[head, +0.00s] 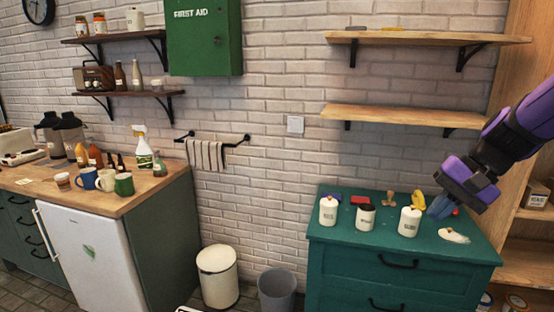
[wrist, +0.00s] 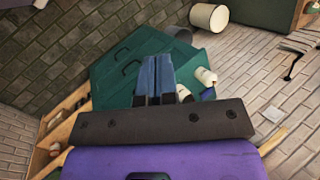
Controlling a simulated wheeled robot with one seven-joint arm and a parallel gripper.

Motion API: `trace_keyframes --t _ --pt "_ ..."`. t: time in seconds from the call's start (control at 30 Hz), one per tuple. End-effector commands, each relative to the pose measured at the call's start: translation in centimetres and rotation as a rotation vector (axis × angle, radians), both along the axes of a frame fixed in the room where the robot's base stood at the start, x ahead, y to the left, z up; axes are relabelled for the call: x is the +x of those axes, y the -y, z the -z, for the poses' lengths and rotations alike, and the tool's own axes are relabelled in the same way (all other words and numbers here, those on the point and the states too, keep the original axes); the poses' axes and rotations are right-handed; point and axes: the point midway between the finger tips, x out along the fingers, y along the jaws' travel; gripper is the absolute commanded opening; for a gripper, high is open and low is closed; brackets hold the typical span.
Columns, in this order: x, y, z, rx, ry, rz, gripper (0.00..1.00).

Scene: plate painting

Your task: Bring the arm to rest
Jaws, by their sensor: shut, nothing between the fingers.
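My gripper (head: 441,206) is above the right part of the green cabinet (head: 335,245), reaching in from the right in the head view. In the wrist view its two blue fingers (wrist: 154,78) lie side by side, shut with nothing between them. White canisters (head: 410,221) stand on the cabinet top to the left of the fingers. A yellow item (head: 418,200) and a small red item (head: 456,211) appear close to the fingertips; I cannot tell whether they touch. A white item (head: 454,235) lies at the front right of the top.
Two wooden shelves (head: 400,116) hang on the wall above the cabinet. A wooden shelf unit (head: 528,225) stands at the right. A cream bin (head: 218,275) and a grey bin (head: 277,291) stand left of the cabinet. The counter (head: 150,192) at left holds mugs and bottles.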

Motion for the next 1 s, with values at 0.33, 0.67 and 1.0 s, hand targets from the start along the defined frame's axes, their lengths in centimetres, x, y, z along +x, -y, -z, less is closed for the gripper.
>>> trace_keyframes --t 0.33,0.67,1.0 --pt "-7.4 -1.6 -4.1 -0.302 0.176 -0.196 0.00" --pt "-13.5 -1.2 -6.7 -0.548 0.376 -0.332 0.00" --pt "-15.9 -0.4 -7.5 -0.649 0.476 -0.378 0.00"
